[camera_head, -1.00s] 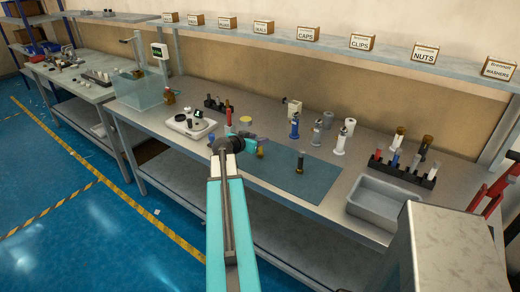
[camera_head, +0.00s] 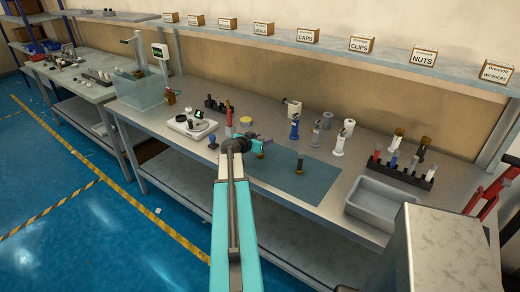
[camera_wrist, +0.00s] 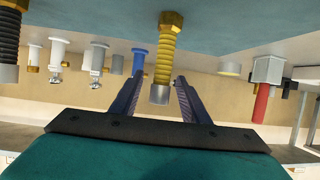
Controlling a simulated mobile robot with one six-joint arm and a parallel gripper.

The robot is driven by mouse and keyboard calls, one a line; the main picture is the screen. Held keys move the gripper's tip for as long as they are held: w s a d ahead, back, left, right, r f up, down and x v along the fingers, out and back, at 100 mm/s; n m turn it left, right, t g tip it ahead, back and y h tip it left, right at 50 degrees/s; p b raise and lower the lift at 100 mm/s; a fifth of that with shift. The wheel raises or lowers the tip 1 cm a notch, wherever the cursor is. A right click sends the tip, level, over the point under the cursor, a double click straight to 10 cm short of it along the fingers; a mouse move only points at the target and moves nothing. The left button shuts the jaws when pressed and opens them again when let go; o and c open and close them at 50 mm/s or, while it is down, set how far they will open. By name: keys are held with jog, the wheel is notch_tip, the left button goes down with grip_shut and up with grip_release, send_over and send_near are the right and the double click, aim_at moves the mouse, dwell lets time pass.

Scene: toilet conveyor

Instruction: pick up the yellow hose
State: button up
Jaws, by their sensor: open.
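The yellow hose (camera_wrist: 165,58) is a short ribbed piece with a brass hex end and a silver end. In the wrist view, which looks upside down, it stands upright on the blue-green mat (camera_wrist: 100,15). My gripper (camera_wrist: 158,82) is open, and the silver end shows between its two fingers; I cannot tell how deep it sits. In the head view, my gripper (camera_head: 264,141) is low over the mat's left part, and the hose (camera_head: 261,154) is small and mostly hidden by it.
A dark ribbed hose (camera_head: 299,166) stands right of the gripper. Blue (camera_head: 294,129) and white (camera_head: 341,139) fittings stand behind. A red piece (camera_head: 229,115) and a scale (camera_head: 190,127) are to the left. A grey bin (camera_head: 374,203) and a rack (camera_head: 402,173) are at right.

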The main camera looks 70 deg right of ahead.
jog(key=shift+p+x, duration=0.3)
jog(key=shift+x, duration=0.7)
grip_shut()
